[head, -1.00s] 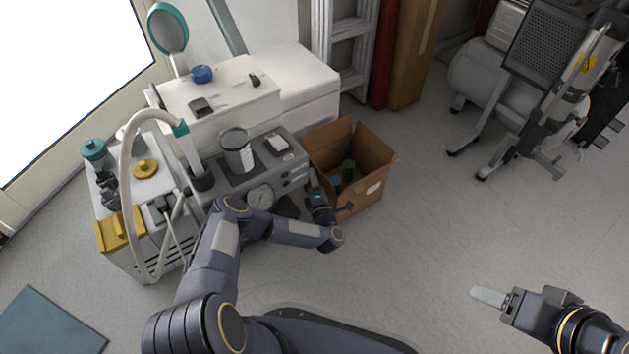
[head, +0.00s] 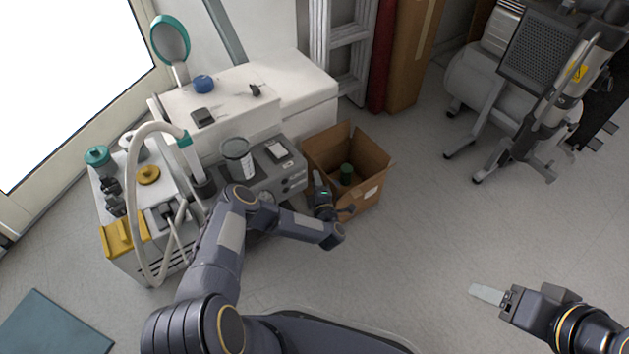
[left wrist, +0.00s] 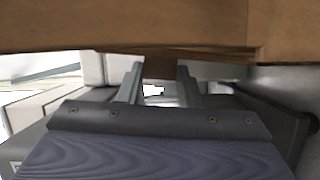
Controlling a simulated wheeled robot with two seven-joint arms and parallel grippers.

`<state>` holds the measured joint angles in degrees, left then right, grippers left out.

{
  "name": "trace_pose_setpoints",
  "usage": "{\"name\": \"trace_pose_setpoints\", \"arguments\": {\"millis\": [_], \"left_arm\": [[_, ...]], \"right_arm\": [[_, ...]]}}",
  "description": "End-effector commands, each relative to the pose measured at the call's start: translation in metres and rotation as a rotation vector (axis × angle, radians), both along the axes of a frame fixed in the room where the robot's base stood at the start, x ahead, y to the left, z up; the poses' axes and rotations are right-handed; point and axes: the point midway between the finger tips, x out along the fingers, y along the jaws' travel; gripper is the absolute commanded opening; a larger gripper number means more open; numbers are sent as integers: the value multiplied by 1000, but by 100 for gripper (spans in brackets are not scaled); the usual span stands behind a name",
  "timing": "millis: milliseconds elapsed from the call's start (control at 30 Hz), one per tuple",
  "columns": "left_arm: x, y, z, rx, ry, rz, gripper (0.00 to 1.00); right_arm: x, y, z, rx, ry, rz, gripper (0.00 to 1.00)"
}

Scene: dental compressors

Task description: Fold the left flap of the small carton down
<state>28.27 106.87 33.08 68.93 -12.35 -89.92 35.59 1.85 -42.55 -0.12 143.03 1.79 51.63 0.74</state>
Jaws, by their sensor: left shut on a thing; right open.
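The small carton (head: 368,192) stands open on the floor, with a green can (head: 346,174) inside. One flap (head: 329,143) stands up at its back left. My left gripper (head: 317,176) is at the carton's left side, partly hidden by its own wrist. In the left wrist view, brown cardboard of the carton (left wrist: 120,28) crosses the top. My left gripper's fingers (left wrist: 160,68) have a small brown piece between their tips. It looks like the left flap; its full shape and angle are hidden. My right gripper (head: 487,294) is open and empty above bare floor, far from the carton.
The grey compressor unit (head: 262,180) stands close on the carton's left, with a white cabinet (head: 305,95) behind. A ladder (head: 343,50) and a tall cardboard box (head: 408,70) stand at the back. The floor (head: 440,220) right of the carton is clear.

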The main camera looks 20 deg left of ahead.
Motion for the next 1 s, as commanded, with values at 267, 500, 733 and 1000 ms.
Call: {"name": "trace_pose_setpoints", "arguments": {"millis": [267,500,733,1000], "left_arm": [[5,-4,6,104,131,-2,9],[8,-5,6,149,191,0,9],[8,-6,5,160,204,0,9],[8,-6,5,159,204,0,33]], "right_arm": [[0,0,15,0,0,0,62],[0,0,19,0,0,0,62],[0,0,19,0,0,0,62],[0,0,19,0,0,0,62]]}}
